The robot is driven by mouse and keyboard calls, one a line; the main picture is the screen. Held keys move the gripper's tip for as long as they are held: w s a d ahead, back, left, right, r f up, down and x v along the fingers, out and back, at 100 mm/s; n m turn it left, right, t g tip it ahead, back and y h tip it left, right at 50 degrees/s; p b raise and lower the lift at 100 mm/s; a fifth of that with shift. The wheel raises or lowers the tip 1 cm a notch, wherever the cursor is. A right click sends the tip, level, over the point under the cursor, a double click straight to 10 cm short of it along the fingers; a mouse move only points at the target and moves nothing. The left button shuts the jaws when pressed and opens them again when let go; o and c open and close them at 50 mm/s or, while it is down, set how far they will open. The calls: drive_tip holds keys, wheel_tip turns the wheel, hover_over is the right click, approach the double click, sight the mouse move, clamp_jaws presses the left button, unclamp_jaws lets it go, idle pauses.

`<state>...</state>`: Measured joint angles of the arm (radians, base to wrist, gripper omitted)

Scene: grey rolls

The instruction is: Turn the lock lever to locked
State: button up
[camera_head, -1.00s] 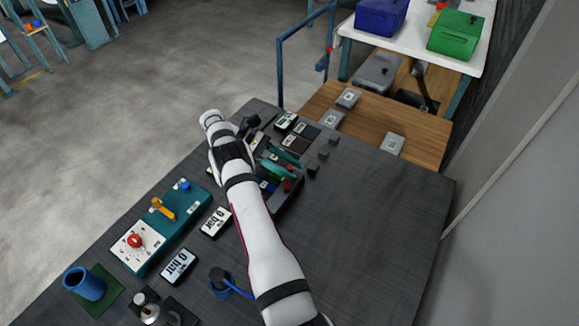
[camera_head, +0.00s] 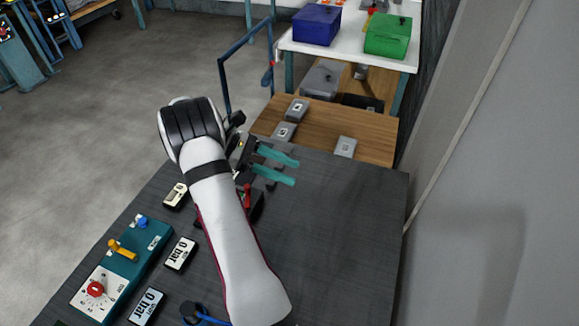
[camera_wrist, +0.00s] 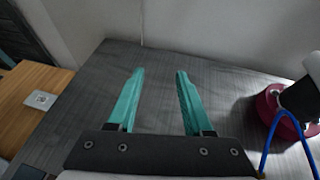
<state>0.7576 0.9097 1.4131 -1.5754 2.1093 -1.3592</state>
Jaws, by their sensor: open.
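A teal control box (camera_head: 128,262) lies at the left edge of the dark table in the head view. It carries an orange lever (camera_head: 121,250), a red round knob (camera_head: 96,289) on a white dial plate, and a blue knob (camera_head: 141,222). I cannot tell for sure which part is the lock lever. My gripper (camera_head: 296,172) is open and empty above the table's far part, its teal fingers pointing right, well away from the box. In the wrist view the open fingers (camera_wrist: 160,72) show with bare table between them. My arm hides part of the table's middle.
A brown wooden table (camera_head: 320,127) with several grey boxes adjoins the far edge. A grey wall (camera_head: 470,200) stands at right. The table's right half is clear. A blue cable (camera_wrist: 268,140) hangs in the wrist view.

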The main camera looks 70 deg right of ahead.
drive_tip(key=shift+s+r, duration=0.4)
drive_tip(key=shift+s, duration=0.35)
wheel_tip(320, 180, up, 6)
drive_tip(key=m+t+y, duration=0.3)
drive_tip(key=m+t, duration=0.6)
drive_tip(key=t, duration=0.4)
hover_over(247, 186)
wheel_tip(247, 186, down, 16)
drive_tip(key=shift+r, duration=0.1)
